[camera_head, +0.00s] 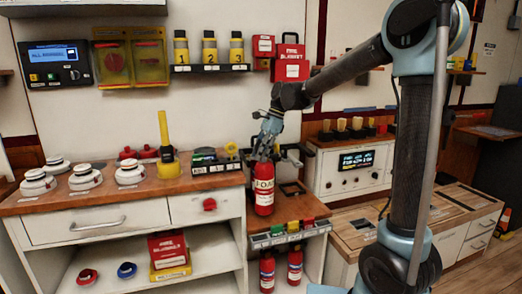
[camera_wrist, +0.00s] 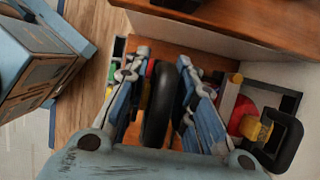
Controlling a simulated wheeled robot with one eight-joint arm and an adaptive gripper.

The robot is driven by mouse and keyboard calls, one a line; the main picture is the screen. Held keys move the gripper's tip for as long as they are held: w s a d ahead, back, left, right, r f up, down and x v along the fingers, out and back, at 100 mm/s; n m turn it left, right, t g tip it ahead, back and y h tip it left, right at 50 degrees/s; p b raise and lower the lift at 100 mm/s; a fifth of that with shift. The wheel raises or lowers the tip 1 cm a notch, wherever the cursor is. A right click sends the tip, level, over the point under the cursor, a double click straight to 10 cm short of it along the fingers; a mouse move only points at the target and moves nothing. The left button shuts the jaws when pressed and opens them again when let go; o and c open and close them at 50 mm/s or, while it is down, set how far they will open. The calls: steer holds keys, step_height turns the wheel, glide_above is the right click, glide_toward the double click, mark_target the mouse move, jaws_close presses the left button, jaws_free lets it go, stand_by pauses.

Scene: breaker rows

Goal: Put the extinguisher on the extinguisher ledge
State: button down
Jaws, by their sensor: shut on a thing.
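A red extinguisher (camera_head: 264,192) with a white FOAM label hangs upright under my gripper (camera_head: 264,152) in the head view. My gripper is shut on its top and points down. In the wrist view a dark upright part (camera_wrist: 160,103) lies between the two blue fingers of my gripper (camera_wrist: 160,65). The extinguisher is at the right end of the left counter, in front of a lower wooden ledge (camera_head: 292,207). I cannot tell whether its base touches anything. No label marks this ledge as the extinguisher ledge.
Two more red extinguishers (camera_head: 295,266) stand below a rail with coloured tabs (camera_head: 285,234). White detectors (camera_head: 85,177) and a yellow upright tool (camera_head: 167,150) stand on the left counter (camera_head: 120,190). A red box (camera_head: 290,65) hangs on the wall behind.

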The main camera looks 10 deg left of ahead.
steer(key=shift+f, duration=1.05)
steer(key=c, duration=1.3)
jaws_free()
steer(key=shift+c, duration=0.2)
steer(key=v, duration=1.2)
